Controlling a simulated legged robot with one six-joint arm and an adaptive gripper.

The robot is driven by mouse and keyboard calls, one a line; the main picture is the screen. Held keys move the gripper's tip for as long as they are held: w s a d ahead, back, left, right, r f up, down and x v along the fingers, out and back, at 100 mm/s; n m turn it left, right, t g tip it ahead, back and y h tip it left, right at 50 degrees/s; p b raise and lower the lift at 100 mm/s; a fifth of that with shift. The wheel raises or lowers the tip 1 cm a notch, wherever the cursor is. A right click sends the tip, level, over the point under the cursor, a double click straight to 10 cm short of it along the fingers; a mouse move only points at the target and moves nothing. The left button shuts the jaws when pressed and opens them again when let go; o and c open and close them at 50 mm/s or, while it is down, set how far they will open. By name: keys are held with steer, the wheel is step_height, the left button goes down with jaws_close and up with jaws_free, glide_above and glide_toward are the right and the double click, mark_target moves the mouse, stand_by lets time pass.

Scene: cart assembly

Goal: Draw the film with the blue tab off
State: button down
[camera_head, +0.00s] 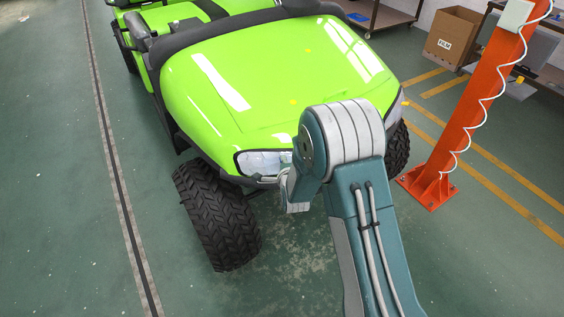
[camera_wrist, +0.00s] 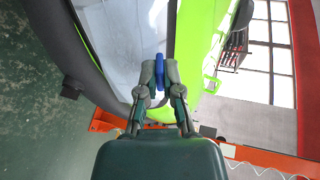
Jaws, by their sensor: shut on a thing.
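The blue tab (camera_wrist: 160,62) shows in the wrist view between the fingertips of my gripper (camera_wrist: 159,75), which is shut on it. The tab lies close against the front of the green cart (camera_head: 260,75), beside the headlight (camera_head: 262,162). The clear film itself is hard to make out; a pale, glossy lens surface (camera_wrist: 112,45) lies left of the tab in the wrist view.
An orange post (camera_head: 468,100) with a coiled white cable stands right of the cart. The green floor (camera_head: 60,200) at the left is clear.

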steer(key=shift+s+d+r, duration=0.35)
steer(key=shift+s+r, duration=0.15)
steer(key=shift+r, duration=0.1)
steer(key=shift+s+d+r, duration=0.3)
steer(key=shift+s+r, duration=0.15)
steer(key=shift+r, duration=0.1)
steer(key=s+d+r, duration=0.4)
steer(key=s, duration=0.2)
steer(key=shift+s+d, duration=0.2)
steer(key=shift+s, duration=0.1)
stand_by(0.6)
steer(key=shift+s, duration=0.1)
